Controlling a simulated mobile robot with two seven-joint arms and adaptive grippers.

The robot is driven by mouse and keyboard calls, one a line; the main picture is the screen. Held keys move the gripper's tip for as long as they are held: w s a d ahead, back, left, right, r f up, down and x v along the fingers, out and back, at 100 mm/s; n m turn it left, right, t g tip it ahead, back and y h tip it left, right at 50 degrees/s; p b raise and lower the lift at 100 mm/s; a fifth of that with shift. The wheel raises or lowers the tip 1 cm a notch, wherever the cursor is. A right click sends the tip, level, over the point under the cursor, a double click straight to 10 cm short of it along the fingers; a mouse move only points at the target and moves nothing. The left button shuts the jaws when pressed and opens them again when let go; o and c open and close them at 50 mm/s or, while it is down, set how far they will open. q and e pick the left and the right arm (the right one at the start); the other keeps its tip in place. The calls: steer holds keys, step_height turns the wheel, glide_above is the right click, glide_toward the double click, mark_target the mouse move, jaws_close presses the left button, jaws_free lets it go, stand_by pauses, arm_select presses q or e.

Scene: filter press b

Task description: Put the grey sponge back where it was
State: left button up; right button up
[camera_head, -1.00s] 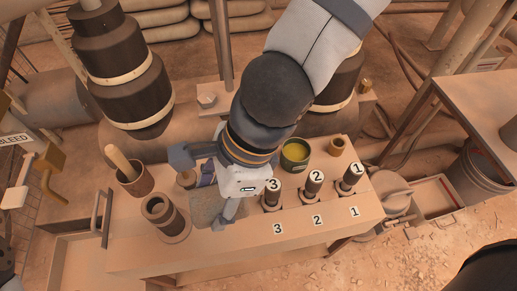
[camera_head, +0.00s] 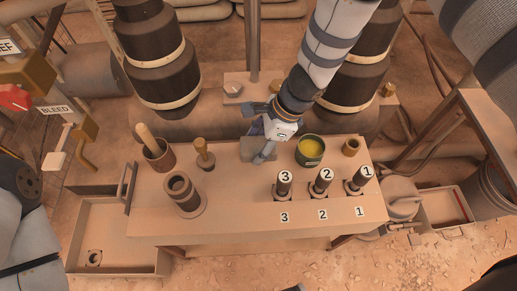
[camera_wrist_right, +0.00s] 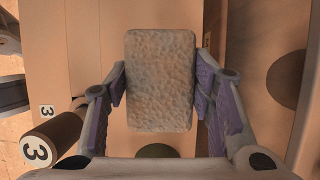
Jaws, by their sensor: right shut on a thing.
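My right gripper (camera_head: 260,146) is shut on the grey sponge (camera_wrist_right: 160,80), a rough block held between its two fingers in the right wrist view. In the head view the sponge (camera_head: 250,150) is partly hidden by the gripper. It is over the back part of the bench (camera_head: 235,215), left of the green pot with yellow contents (camera_head: 310,150). I cannot tell whether the sponge touches the bench top. My left gripper is not in view.
A cup with a wooden handle (camera_head: 156,154), a wooden-handled tool (camera_head: 204,156) and a dark hollow cylinder (camera_head: 183,193) stand to the left. Numbered handles 3 (camera_head: 283,186), 2 (camera_head: 321,183) and 1 (camera_head: 360,180) stand front right. The bench's front middle is clear.

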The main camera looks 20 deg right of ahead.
step_height(320, 180, down, 3)
steer(key=shift+s, duration=0.1)
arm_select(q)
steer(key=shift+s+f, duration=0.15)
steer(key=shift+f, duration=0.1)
arm_select(e)
steer(key=shift+r, duration=0.15)
steer(key=o, duration=1.1)
steer(key=shift+r, duration=0.2)
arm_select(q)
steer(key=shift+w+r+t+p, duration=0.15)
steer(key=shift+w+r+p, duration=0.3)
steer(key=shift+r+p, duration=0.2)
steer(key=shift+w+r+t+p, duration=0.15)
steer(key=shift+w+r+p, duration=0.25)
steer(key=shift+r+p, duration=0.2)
arm_select(e)
steer(key=v, duration=1.1)
steer(key=shift+r, duration=0.3)
